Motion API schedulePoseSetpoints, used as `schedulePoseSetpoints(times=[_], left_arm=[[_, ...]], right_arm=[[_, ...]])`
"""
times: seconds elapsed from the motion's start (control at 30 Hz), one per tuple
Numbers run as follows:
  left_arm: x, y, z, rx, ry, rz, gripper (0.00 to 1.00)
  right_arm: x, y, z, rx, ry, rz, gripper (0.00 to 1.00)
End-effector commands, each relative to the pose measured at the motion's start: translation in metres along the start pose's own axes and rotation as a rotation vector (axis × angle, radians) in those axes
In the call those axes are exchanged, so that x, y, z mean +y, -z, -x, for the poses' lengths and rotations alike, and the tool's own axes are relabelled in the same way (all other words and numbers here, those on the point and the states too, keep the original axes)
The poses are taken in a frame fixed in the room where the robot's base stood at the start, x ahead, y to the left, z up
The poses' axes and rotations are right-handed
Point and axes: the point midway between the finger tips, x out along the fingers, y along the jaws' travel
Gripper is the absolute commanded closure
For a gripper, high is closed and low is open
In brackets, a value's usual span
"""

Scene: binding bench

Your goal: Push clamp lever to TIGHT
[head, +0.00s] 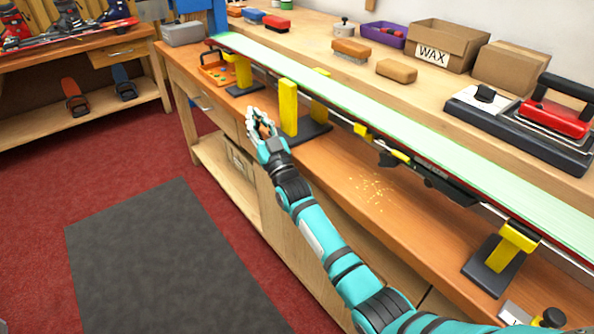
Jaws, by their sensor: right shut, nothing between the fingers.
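A long ski (420,140) lies base up across yellow-topped stands along the bench. Near its middle, a center clamp with a black base (312,131) has a tall yellow upright (288,107) in front of the ski. I cannot tell which part is the lever, and no TIGHT marking is readable. My right gripper (259,118) is shut and empty, at the bench's front edge just left of the yellow upright. A small gap seems to separate them. My left gripper is not in view.
Yellow stands (504,254) hold the ski at right and left. Wax shavings (369,190) lie on the bench. A red waxing iron (556,117) and a wax box (440,44) stand behind. The floor at left is clear.

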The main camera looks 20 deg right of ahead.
Motion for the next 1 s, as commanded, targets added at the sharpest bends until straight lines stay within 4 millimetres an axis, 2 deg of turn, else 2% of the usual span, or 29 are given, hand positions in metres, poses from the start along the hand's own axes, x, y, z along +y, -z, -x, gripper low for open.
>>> schedulePoseSetpoints(times=[0.3, 0.77, 0.87, 1.0], left_arm=[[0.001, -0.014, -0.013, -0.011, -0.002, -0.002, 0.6], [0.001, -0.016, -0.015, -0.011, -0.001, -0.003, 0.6], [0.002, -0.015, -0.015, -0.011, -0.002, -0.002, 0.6], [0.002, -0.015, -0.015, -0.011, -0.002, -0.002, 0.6]], right_arm=[[-0.003, -0.011, -0.01, -0.099, 0.013, 0.013, 1.0], [-0.003, -0.012, -0.011, -0.109, 0.014, 0.015, 1.0], [-0.003, -0.012, -0.01, -0.109, 0.014, 0.015, 1.0], [-0.003, -0.011, 0.002, -0.11, 0.014, 0.015, 1.0]])
